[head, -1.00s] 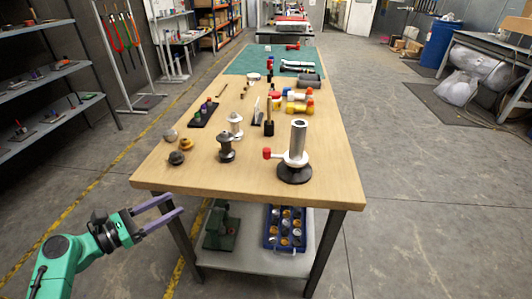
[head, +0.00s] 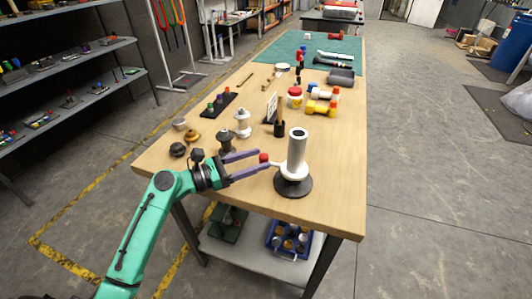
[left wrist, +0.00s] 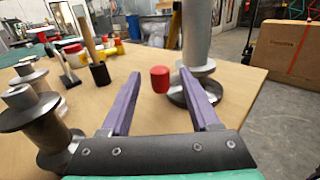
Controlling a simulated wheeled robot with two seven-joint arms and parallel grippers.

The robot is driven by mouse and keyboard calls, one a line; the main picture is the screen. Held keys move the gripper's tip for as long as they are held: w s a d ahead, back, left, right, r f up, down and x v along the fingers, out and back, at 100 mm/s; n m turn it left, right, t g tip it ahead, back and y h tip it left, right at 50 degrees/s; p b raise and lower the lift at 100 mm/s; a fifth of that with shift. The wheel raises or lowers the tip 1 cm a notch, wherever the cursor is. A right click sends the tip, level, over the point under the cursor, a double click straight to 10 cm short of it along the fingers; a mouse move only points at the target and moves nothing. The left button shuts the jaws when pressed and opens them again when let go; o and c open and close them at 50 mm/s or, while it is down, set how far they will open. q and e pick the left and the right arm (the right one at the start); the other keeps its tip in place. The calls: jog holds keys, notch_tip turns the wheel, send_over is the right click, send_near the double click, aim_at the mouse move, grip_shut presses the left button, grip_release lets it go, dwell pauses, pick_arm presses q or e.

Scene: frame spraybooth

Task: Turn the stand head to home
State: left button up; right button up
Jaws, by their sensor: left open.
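The stand (head: 297,150) is a grey-white upright tube on a white collar and a round dark base (head: 293,184), near the front of the wooden table. A red knob (head: 264,158) sticks out to the left from its collar. My left gripper (head: 263,162) is open, with its purple fingers pointing at the knob and the stand. In the left wrist view, the red knob (left wrist: 160,79) lies between and just beyond the fingertips (left wrist: 158,88), and the stand tube (left wrist: 198,35) rises behind the right finger. My right gripper is not in view.
A dark spool-shaped part (head: 226,142) stands close behind my left gripper, and a paler one (head: 242,124) is beyond it. A wooden-handled tool in a dark holder (head: 280,118) stands behind the stand. The table's front right corner (head: 340,210) is clear.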

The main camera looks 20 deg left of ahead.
pick_arm(q)
jog(key=shift+x, duration=1.45)
grip_shut()
